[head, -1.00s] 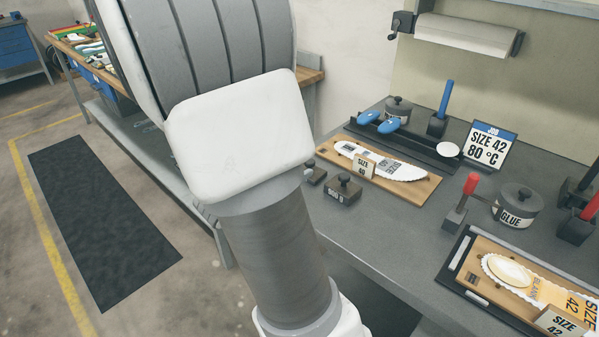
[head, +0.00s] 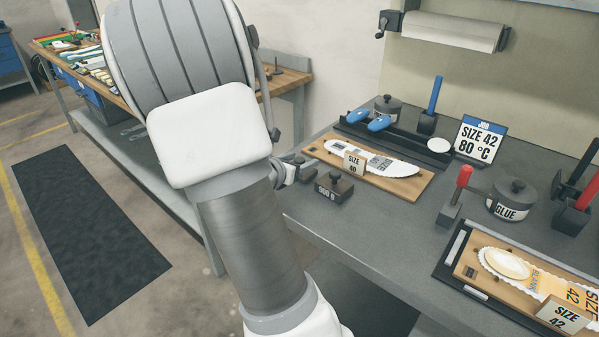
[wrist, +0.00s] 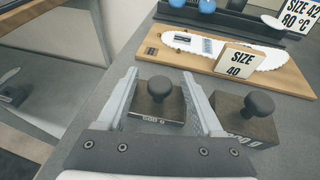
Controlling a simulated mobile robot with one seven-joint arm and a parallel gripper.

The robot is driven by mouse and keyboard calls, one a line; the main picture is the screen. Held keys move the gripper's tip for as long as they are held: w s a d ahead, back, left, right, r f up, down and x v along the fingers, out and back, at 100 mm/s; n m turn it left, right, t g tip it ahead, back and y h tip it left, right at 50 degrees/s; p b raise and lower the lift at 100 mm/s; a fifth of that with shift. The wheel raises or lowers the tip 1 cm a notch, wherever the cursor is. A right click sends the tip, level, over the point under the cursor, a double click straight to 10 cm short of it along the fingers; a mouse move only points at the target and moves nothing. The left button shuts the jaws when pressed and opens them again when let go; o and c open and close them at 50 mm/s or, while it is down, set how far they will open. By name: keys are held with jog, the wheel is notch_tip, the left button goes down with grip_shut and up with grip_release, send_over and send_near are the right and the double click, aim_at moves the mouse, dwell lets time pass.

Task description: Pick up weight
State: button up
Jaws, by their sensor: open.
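Two dark block weights with round knobs stand on the grey bench. In the wrist view, the smaller weight (wrist: 158,101), with a label that seems to read 500 g, is between the two fingers of my open gripper (wrist: 159,76). I see space between it and the fingers; nothing is gripped. The larger weight (wrist: 246,116) stands just right of the right finger, its label partly hidden. In the head view, the larger weight (head: 334,187) is clear, while the smaller weight (head: 306,172) is partly hidden by my gripper (head: 288,169) at the bench's left edge.
A wooden board (head: 411,190) with a white insole and a SIZE 40 block (head: 354,163) lies behind the weights. A black tray (head: 400,140) is behind it. A glue pot (head: 513,201) and a SIZE 42 board (head: 465,259) are to the right. The front middle bench is bare.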

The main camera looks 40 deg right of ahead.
grip_shut()
dwell(1.3)
